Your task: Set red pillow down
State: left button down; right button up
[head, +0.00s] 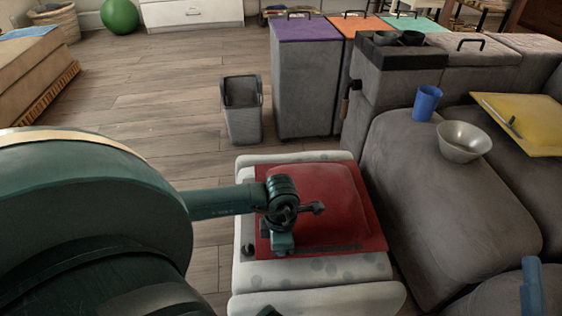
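The wrist hides part of the pillow's left side. I cannot tell whether the fingers are open or shut, or whether they touch the pillow.
A grey bin (243,120) and lidded grey boxes (305,85) stand behind. Wooden floor (150,100) is free at left.

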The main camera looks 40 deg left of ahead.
pick_arm(q)
jog(key=shift+w, duration=0.1)
jog(key=c, duration=1.6)
grip_release()
jog(key=shift+o, duration=0.2)
